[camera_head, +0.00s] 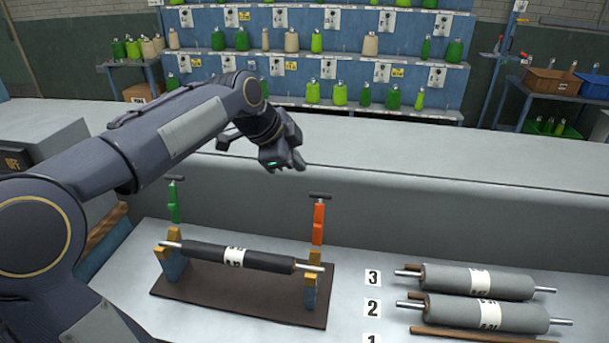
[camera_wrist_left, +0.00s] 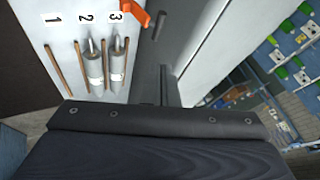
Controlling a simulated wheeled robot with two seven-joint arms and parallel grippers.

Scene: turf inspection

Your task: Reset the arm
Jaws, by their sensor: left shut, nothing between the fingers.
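My left arm comes in from the left in the head view and is raised over the bench. Its gripper (camera_head: 298,163) is shut and empty, in the air above and behind the roller stand. A black roller (camera_head: 213,254) with a white label lies across the stand, on a dark base plate (camera_head: 240,299). The stand has a green clamp handle (camera_head: 174,203) at its left end and an orange one (camera_head: 318,222) at its right end. In the left wrist view the gripper's fingertips cannot be made out. My right gripper is in neither view.
Two grey rollers, the upper (camera_head: 478,281) by marker 3 and the lower (camera_head: 486,313) by marker 2, lie at the right. A grey ledge (camera_head: 430,160) runs behind the bench. Blue shelves with green and tan bottles stand beyond. A grey box marked OFF (camera_head: 40,155) is at the left.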

